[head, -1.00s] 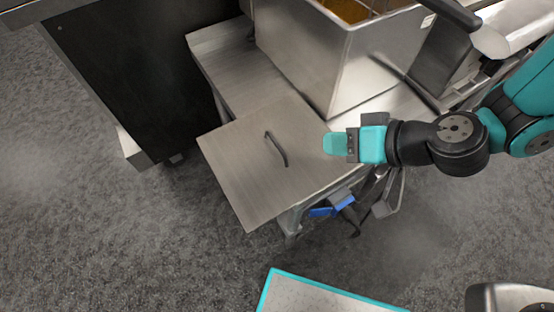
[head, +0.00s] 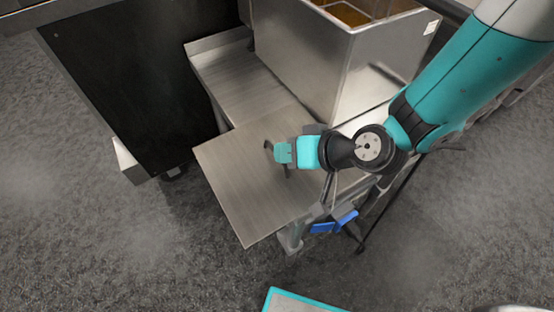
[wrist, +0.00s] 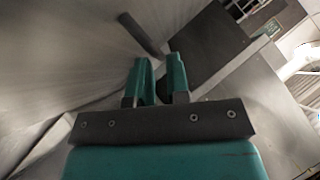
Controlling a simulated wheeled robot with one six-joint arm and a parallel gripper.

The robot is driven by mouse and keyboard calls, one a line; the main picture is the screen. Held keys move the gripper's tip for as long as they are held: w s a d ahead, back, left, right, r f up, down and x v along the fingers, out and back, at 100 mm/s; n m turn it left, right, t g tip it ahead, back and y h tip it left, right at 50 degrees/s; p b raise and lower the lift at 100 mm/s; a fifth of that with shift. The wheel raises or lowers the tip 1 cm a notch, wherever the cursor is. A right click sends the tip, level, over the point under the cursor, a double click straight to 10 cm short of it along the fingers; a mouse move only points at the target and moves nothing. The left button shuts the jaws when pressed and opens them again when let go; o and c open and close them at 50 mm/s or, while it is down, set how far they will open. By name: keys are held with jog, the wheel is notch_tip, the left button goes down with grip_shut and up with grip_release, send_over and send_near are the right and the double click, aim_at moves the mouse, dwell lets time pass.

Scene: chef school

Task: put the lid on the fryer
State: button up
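The lid (head: 245,190) is a flat, square brushed-metal sheet. It lies on a metal table beside the fryer and juts past the table's front edge. Its dark bar handle (head: 267,147) is partly covered by my gripper (head: 279,153) in the head view. In the wrist view the handle (wrist: 142,36) stands just beyond my fingertips (wrist: 160,65), which are apart with nothing between them. The lid also fills the left of the wrist view (wrist: 70,50). The fryer (head: 345,75) is a metal box, open at the top, with brownish-orange contents in divided compartments.
The metal table (head: 240,82) has a clear stretch left of the fryer. A black-sided unit (head: 130,75) stands at the left. A blue object (head: 335,222) is under the table's right side. Carpeted floor is free in front. A teal-edged surface (head: 295,303) shows at the bottom.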

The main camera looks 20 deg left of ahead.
jog(key=shift+x, duration=1.35)
grip_shut()
jog(key=shift+r, duration=0.15)
